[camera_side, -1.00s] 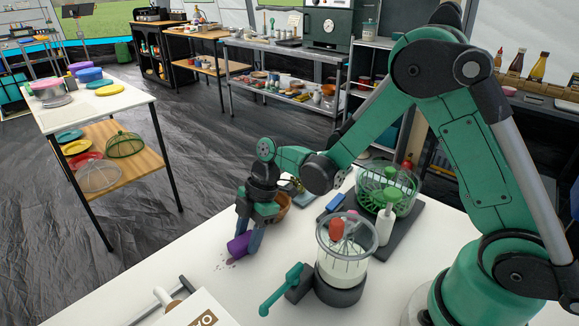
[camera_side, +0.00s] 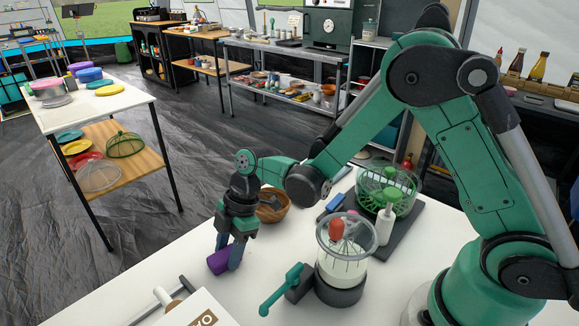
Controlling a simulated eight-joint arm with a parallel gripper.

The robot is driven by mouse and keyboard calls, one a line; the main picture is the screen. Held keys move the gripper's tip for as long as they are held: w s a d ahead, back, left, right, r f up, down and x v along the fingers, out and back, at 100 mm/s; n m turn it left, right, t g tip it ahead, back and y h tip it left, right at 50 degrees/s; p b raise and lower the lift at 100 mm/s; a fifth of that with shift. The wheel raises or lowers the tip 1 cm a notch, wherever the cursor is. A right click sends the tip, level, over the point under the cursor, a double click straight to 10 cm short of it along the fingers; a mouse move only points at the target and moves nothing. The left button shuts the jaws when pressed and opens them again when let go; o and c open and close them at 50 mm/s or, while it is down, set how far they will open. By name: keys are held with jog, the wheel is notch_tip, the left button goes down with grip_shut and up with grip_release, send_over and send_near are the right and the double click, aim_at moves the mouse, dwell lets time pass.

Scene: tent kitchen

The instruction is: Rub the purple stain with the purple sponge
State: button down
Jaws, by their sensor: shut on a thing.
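My gripper (camera_side: 228,252) is at the left part of the white table, pointing down. It is shut on the purple sponge (camera_side: 219,261), which sits low between the fingers at the tabletop. I cannot tell for sure whether the sponge presses on the surface. The purple stain is not visible now; the sponge and fingers cover the area where it showed.
A wooden bowl (camera_side: 272,206) stands just behind my gripper. A clear mixing jar (camera_side: 343,257) with a green crank (camera_side: 283,289) stands to the right. A green basket (camera_side: 387,190) is behind it. A white box (camera_side: 190,312) lies at the front. The white table (camera_side: 262,255) is bare between gripper and crank.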

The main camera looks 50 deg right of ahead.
aim_at(248, 247)
jog(key=shift+d, duration=2)
jog(key=v, duration=0.2)
jog(key=shift+r, duration=0.35)
jog(key=shift+a+r, duration=0.1)
jog(key=shift+r, duration=2.8)
